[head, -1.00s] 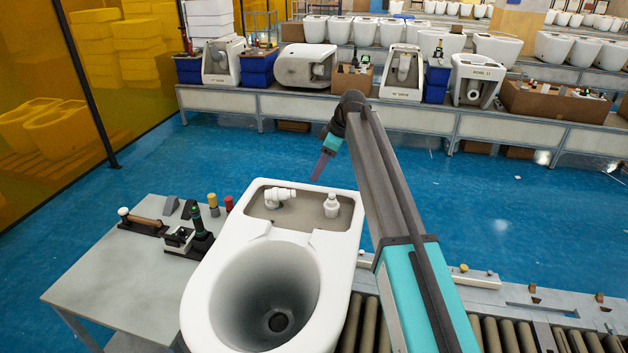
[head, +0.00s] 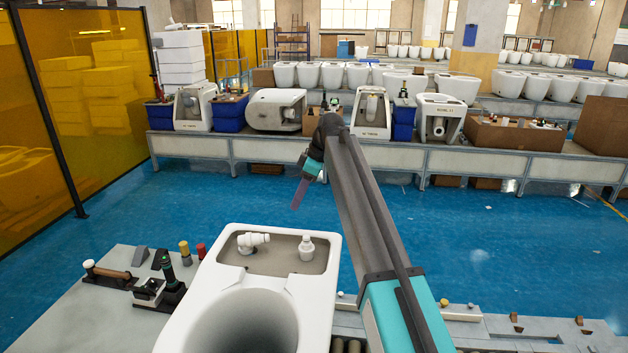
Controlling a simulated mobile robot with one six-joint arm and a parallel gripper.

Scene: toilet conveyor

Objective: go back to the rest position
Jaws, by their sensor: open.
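My gripper (head: 297,201) hangs at the end of my arm, above and behind the far edge of a white toilet bowl (head: 327,285). It points down and is apart from the toilet. No object shows in it. The toilet has a recessed back deck with a white elbow fitting (head: 252,241) at its left and a small white bottle-shaped fitting (head: 306,248) at its right. The near part of the bowl is cut off by the picture's lower edge.
A grey side table (head: 75,310) at left holds a wooden-handled tool (head: 108,274), a black device (head: 160,288) and small coloured caps. A roller conveyor lies at lower right. A long bench (head: 290,151) with toilets and blue bins stands behind clear blue floor.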

